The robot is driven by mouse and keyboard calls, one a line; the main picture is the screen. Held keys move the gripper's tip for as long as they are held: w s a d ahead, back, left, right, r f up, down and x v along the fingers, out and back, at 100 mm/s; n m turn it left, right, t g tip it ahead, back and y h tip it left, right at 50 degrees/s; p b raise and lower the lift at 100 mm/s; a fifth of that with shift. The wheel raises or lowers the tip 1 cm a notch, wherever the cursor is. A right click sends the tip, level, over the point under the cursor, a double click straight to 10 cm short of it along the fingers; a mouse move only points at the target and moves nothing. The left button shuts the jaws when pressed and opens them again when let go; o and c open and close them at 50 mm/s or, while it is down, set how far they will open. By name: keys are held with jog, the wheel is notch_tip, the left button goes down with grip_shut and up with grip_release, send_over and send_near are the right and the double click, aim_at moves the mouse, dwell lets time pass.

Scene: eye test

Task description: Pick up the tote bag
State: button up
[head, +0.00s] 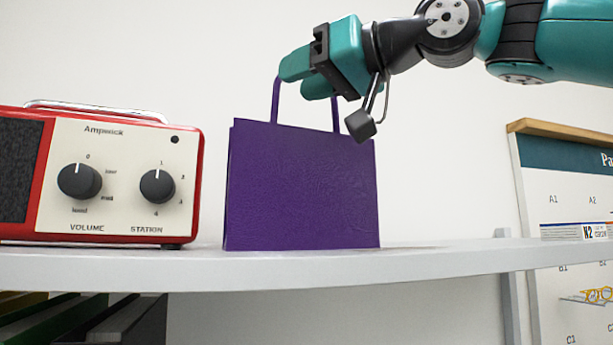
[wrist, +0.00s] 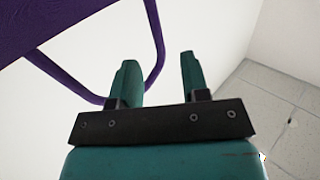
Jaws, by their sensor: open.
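The purple tote bag (head: 302,190) stands upright on the shelf, its handle (head: 276,100) sticking up. My gripper (head: 304,78) is open above the bag at the top of the handle, and its fingers hide the handle's upper part. In the wrist view, part of the bag (wrist: 40,22) shows at upper left. The handle (wrist: 159,50) loops down past the left finger, and one side of it shows in the gap between the fingers of my gripper (wrist: 158,62). I cannot tell whether the handle lies between the fingers or beyond them.
A red and cream radio (head: 110,185) stands close to the bag's left on the grey-white shelf (head: 300,268). The shelf is clear right of the bag. A wall board (head: 570,220) hangs at far right. Dark and green items (head: 70,318) sit below the shelf at left.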

aim_at(280, 89)
jog(key=p+x, duration=0.3)
jog(key=x, duration=0.2)
jog(key=shift+w+a+f, duration=0.1)
jog(key=shift+w+a, duration=0.05)
jog(key=shift+a, duration=0.25)
jog(key=shift+w+a+f, duration=0.15)
jog(key=shift+w+a, duration=0.05)
jog(key=shift+a, duration=0.05)
grip_shut()
